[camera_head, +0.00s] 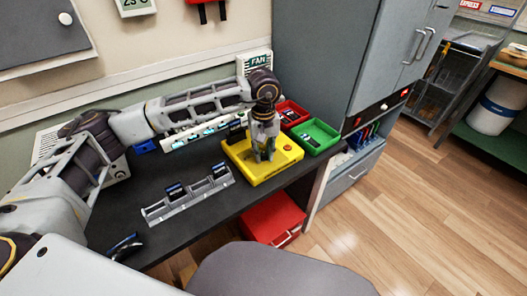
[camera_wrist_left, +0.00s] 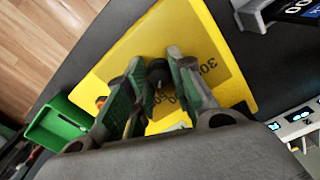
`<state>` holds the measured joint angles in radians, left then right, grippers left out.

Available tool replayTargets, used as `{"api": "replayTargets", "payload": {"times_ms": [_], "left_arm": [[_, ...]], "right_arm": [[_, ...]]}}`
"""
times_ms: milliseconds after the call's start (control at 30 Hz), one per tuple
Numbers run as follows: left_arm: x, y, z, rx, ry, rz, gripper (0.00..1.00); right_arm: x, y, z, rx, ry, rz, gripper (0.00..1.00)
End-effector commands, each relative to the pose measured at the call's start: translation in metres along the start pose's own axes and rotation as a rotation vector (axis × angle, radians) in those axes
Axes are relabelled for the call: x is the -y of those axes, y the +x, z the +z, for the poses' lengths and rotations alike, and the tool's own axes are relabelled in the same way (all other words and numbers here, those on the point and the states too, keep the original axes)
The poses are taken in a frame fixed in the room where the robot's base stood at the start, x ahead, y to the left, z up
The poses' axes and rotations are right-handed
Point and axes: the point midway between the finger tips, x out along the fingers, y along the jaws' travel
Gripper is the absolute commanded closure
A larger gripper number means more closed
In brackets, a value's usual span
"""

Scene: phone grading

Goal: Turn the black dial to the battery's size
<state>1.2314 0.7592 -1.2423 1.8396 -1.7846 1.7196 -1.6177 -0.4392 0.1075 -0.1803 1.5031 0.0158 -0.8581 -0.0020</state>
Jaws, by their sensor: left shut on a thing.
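A yellow box (camera_head: 282,165) stands on the dark table and has a tan plate with printed numbers (camera_wrist_left: 213,68), some covered by my fingers. The black dial (camera_wrist_left: 158,73) sits on that plate. My left gripper (camera_head: 264,158) reaches down over the box from above. In the wrist view its fingers (camera_wrist_left: 153,66) stand on both sides of the dial and are shut on it. The dial's pointer and the number it faces are hidden. My right gripper is not in view.
An orange-red button (camera_head: 287,148) is on the box. A green tray (camera_head: 318,133) and a red tray (camera_head: 294,112) lie behind it. The grey rack (camera_head: 190,198) is left of the box. A grey cabinet (camera_head: 320,60) stands behind the trays.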

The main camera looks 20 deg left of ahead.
Motion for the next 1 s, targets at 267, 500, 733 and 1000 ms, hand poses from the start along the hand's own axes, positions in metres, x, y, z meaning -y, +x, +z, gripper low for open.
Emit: {"api": "replayTargets", "payload": {"times_ms": [267, 500, 733, 1000], "left_arm": [[0.000, -0.001, -0.001, -0.001, -0.001, 0.001, 0.65], [0.000, 0.000, 0.000, 0.000, -0.001, 0.000, 0.53], [0.000, -0.001, 0.000, 0.000, -0.001, 0.000, 0.53], [0.000, -0.018, 0.000, -0.001, 0.000, 0.001, 0.53]], "right_arm": [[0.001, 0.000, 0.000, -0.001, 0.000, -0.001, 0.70], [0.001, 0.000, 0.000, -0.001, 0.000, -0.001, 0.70], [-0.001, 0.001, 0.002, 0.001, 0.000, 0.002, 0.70], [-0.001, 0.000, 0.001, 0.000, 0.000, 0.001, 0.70]]}}
